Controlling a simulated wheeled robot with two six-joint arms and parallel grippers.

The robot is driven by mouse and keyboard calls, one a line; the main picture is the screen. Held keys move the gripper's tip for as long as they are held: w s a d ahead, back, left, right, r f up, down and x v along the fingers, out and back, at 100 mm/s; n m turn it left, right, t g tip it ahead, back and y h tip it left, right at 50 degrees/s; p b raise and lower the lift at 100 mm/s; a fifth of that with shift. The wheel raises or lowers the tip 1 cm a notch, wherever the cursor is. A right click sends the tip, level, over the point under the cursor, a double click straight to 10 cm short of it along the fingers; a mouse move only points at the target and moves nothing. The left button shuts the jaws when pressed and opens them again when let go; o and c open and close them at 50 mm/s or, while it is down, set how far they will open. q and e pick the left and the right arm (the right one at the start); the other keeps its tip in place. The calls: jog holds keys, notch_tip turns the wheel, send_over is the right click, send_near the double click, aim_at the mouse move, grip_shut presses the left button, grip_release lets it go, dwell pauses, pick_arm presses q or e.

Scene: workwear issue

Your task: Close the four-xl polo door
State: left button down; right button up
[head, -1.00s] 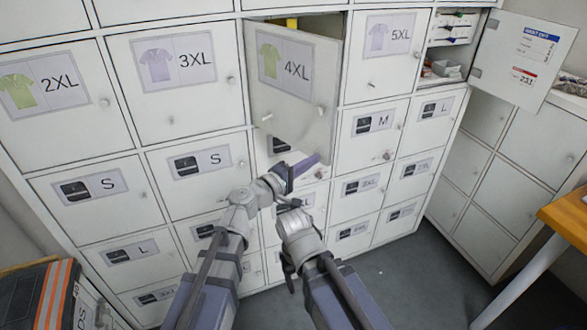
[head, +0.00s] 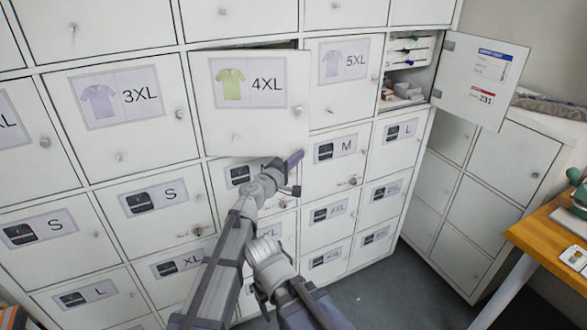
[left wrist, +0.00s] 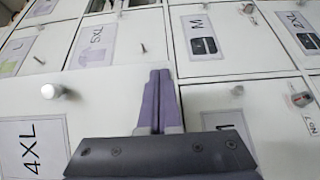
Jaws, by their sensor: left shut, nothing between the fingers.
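The 4XL polo door (head: 222,122) carries a green polo label and a round knob at its right side. It stands slightly ajar, its right edge out from the locker front, with a dark gap along its top. My left gripper (head: 293,160) is shut and empty just below the door's lower right corner. In the left wrist view, the shut fingers (left wrist: 158,100) lie beside the edge of the 4XL door (left wrist: 100,110); I cannot tell whether they touch it. My right arm shows low in the head view, but its gripper cannot be made out.
The 5XL door (head: 347,100) to the right is shut. Further right, an open door (head: 485,80) sticks out beside a compartment holding small items. The 3XL door (head: 120,135) on the left is shut. A wooden table (head: 545,235) stands at the right edge.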

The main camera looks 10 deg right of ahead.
pick_arm(q)
jog(key=w+d, duration=0.1)
jog(key=w, duration=1.4)
jog(key=shift+d, duration=0.15)
jog(key=shift+s, duration=0.1)
